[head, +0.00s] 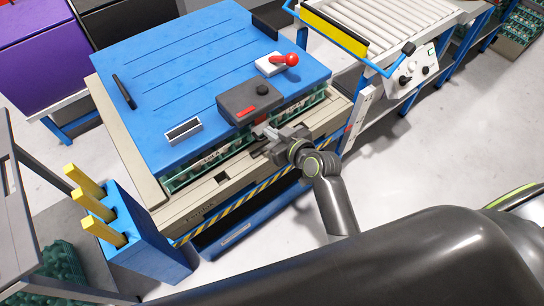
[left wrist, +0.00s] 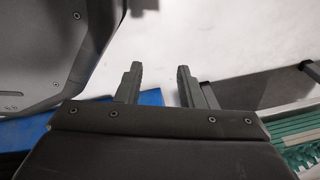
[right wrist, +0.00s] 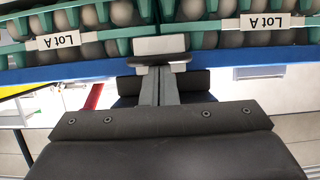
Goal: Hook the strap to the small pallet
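The small pallet, a beige base (head: 196,213), carries green egg trays under a blue lid (head: 180,65). A dark box with a red mark (head: 247,101) sits at the lid's front edge. My right gripper (head: 266,136) is at the pallet's front, just before the trays. In the right wrist view its fingers are close together on a small pale and dark piece (right wrist: 160,52), seemingly the strap's hook. The strap itself cannot be made out. My left gripper (left wrist: 160,82) is open and empty in the left wrist view; the head view does not show it.
A red-knobbed lever (head: 290,60) stands on the lid. A blue holder with yellow bars (head: 130,225) stands front left. A roller conveyor (head: 380,20) with a control panel (head: 413,72) is at right. Open floor lies right of the pallet.

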